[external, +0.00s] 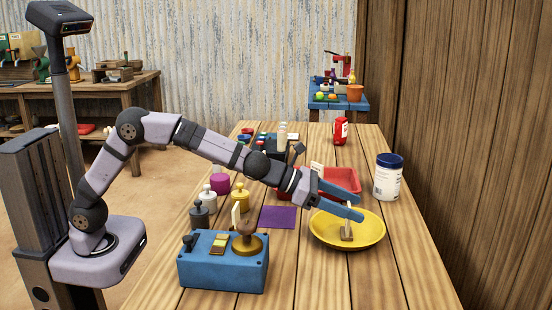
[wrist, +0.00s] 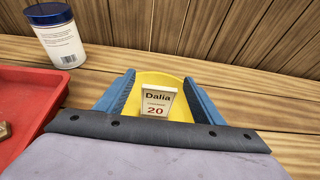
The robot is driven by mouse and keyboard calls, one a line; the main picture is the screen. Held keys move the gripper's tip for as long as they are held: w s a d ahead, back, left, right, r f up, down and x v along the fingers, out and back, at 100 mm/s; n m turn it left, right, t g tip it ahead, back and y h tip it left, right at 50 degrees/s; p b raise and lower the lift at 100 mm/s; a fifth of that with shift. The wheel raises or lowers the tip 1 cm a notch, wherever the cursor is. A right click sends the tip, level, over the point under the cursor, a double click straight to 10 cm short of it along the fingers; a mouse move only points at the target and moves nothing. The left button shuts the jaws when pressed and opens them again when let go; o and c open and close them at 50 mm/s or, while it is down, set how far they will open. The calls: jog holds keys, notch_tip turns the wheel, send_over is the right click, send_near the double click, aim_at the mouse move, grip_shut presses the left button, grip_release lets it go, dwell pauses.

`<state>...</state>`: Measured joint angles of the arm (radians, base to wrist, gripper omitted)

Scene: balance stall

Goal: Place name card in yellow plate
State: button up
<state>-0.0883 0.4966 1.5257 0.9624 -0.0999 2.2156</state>
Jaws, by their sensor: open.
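The name card (wrist: 158,103) is a small white card reading "Dalia" and "20". The plate also shows in the wrist view (wrist: 160,78), behind the card. My gripper (external: 357,204) is open above the plate. Its two blue fingers are either side of the card in the wrist view, with visible gaps.
A red tray (external: 340,179) lies behind my gripper, and a white tub with a blue lid (external: 388,178) stands right of it. A blue box (external: 224,262), a purple mat (external: 278,217) and several weights stand to the left. The table's front right is clear.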

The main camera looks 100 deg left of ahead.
notch_tip(320, 180, up, 7)
jog(key=p, duration=0.6)
jog(key=shift+r+p, duration=0.1)
jog(key=shift+p, duration=0.3)
